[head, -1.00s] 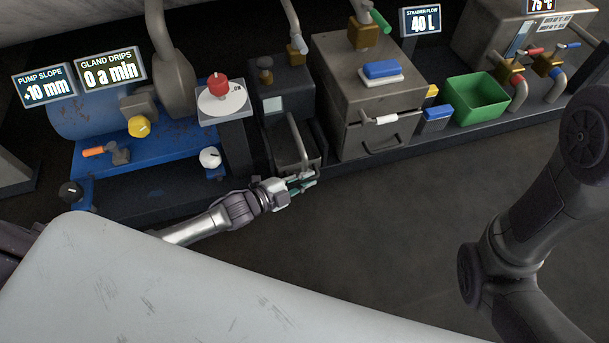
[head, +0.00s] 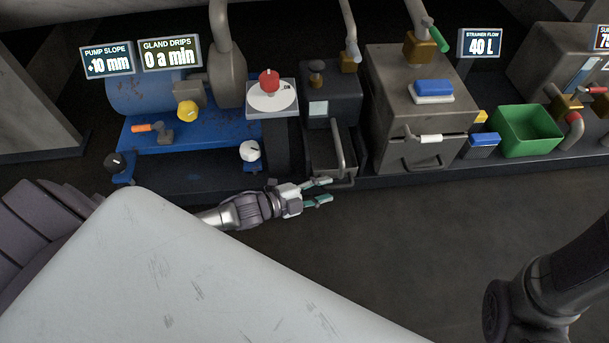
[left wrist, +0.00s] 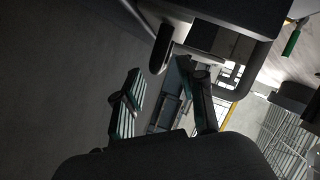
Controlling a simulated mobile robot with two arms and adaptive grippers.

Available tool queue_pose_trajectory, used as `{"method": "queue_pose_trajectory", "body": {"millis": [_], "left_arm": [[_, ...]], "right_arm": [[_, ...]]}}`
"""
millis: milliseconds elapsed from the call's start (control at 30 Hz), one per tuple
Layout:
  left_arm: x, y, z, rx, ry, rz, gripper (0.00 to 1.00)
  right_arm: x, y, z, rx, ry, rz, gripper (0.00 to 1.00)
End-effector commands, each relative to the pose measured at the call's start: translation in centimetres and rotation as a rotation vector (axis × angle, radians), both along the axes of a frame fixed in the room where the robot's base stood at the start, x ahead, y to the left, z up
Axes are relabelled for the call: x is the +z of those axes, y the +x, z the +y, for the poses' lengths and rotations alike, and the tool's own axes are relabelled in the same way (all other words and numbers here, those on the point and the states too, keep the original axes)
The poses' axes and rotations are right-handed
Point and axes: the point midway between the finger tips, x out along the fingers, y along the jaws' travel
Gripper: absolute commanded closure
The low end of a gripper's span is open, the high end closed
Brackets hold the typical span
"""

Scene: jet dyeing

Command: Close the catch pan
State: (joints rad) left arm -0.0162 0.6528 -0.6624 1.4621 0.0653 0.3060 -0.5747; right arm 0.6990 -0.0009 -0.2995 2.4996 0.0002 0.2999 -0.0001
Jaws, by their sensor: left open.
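The catch pan (head: 320,163) is a dark grey open-topped tray in the head view, sticking out from under a dark box with a tall bent bar handle (head: 338,148). My left gripper (head: 326,190) is open and empty, just in front of the pan's front end and low, with its green-tipped fingers pointing right. I cannot tell whether it touches the pan. In the left wrist view both fingers are spread apart (left wrist: 165,105), with dark parts of the equipment beyond them. My right gripper is out of view; only part of my right arm shows at lower right.
Left of the pan are a blue pump base (head: 205,145) and a white knob (head: 249,151). Right of it are a grey strainer box (head: 390,125) with a white-gripped handle and a green bin (head: 527,130). The dark floor (head: 420,230) in front is clear.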

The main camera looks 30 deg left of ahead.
Motion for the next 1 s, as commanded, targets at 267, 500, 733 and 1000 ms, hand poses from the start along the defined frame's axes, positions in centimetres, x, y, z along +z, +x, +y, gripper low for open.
{"method": "queue_pose_trajectory", "body": {"millis": [267, 500, 733, 1000], "left_arm": [[1.1, -4.3, 3.2, 0.001, 0.001, 0.003, 0.6], [1.5, -5.4, 4.1, 0.0, 0.0, 0.0, 0.6], [1.6, -5.4, 4.1, 0.001, 0.0, -0.001, 0.6], [1.6, -5.4, 4.1, 0.0, -0.001, -0.001, 0.6]], "right_arm": [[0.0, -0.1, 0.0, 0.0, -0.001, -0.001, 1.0], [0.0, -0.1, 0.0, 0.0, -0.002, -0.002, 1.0], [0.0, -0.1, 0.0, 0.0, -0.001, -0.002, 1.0], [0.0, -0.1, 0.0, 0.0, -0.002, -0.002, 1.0]]}}
